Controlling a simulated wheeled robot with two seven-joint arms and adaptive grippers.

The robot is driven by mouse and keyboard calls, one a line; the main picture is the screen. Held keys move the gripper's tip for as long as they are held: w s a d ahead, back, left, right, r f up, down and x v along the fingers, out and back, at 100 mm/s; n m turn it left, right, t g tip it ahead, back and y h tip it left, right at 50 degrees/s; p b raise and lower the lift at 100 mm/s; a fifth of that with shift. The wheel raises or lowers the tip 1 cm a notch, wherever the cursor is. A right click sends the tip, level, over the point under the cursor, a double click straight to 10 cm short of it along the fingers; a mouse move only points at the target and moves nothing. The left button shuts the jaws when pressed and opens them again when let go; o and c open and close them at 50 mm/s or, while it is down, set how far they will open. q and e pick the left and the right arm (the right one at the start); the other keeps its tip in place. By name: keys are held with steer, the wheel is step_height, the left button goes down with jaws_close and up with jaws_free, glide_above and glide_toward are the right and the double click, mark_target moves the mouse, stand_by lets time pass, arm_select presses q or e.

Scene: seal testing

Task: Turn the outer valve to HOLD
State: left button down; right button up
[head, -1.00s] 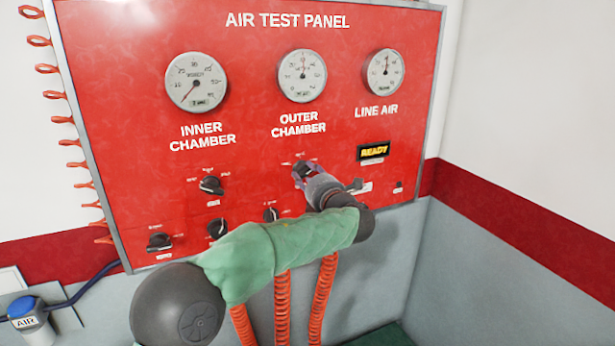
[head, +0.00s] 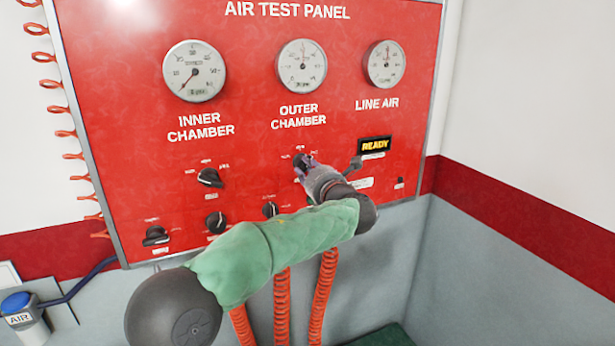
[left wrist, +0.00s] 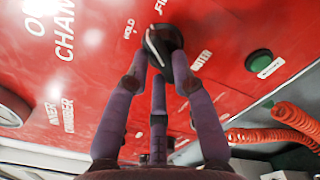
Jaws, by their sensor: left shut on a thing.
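The outer valve is a black knob on the red panel under the OUTER CHAMBER gauge (head: 301,67). In the left wrist view the outer valve (left wrist: 162,42) sits between the purple-grey fingers of my left gripper (left wrist: 159,75), which are shut on it. A HOLD mark is printed to the upper left of the knob there, with another mark above it. The knob's exact pointing is hard to read. In the head view my left gripper (head: 307,168) largely covers the knob. My right gripper is not in view.
Nearby are the inner valve knob (head: 210,178), lower knobs (head: 215,222) and (head: 270,210), and a lit READY display (head: 374,145). A green button (left wrist: 259,62) lies right of the valve in the wrist view. Orange coiled hoses (head: 283,300) hang below the panel.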

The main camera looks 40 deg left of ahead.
arm_select(q)
steer(key=n+b, duration=0.3)
steer(key=n, duration=0.2)
steer(key=shift+f+b, duration=0.4)
steer(key=shift+w+n+b, duration=0.1)
steer(key=shift+n+b, duration=0.6)
steer(key=shift+n, duration=0.3)
steer(key=shift+r, duration=0.1)
steer(key=c, duration=1)
jaws_free()
steer(key=shift+c, duration=0.2)
steer(key=shift+d+r, duration=0.1)
steer(key=v, duration=1.2)
